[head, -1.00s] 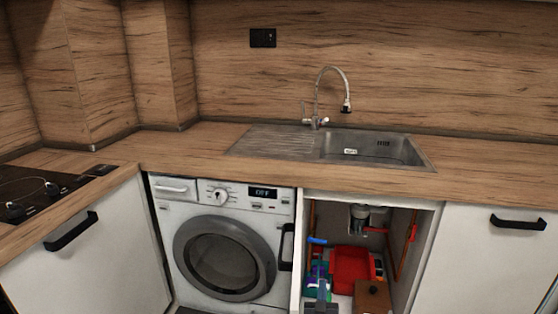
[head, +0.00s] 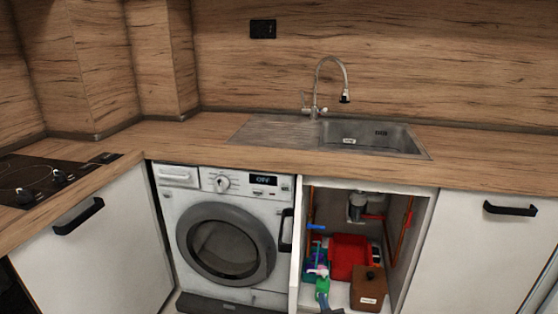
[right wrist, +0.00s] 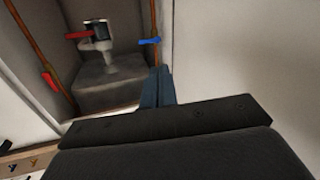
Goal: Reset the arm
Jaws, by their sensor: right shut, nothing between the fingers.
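My right gripper (head: 323,294) shows only in small part at the bottom edge of the head view, in front of the open cabinet under the sink. In the right wrist view its narrow dark fingers (right wrist: 156,84) are together with nothing held, next to a pale cabinet wall. My left gripper is in neither view.
The open cabinet holds a red container (head: 352,255), a brown box (head: 369,289), and green and blue bottles (head: 321,284). Pipes and a drain (head: 357,206) hang above. A washing machine (head: 227,245) stands left of it; the counter (head: 190,145) is largely clear.

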